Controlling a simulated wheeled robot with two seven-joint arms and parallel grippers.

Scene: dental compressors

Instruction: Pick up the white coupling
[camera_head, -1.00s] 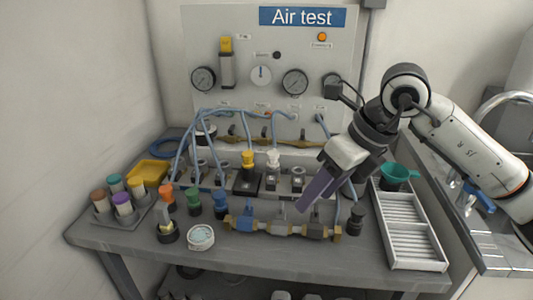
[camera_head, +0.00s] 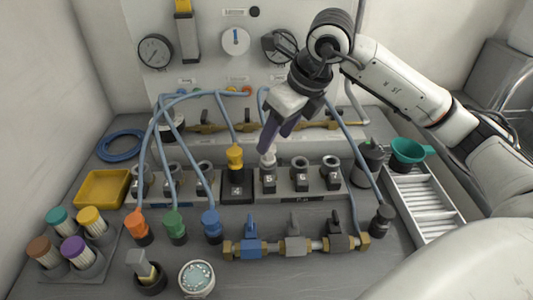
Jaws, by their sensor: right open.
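The white coupling (camera_head: 268,159) stands upright on the socket marked 5 in the row of numbered sockets at the back of the bench. My right gripper (camera_head: 275,141) comes in from the upper right, its dark purple fingers pointing down and left. It is open, with its fingertips at or just above the coupling's top and partly covering it. I cannot tell whether they touch it. My left gripper is not in view.
A yellow coupling (camera_head: 235,157) stands close on the left at socket 4. Blue hoses (camera_head: 160,140) arch over the left sockets. A brass valve manifold (camera_head: 295,245) lies in front. A slotted white tray (camera_head: 425,205) and green funnel (camera_head: 408,150) are at the right.

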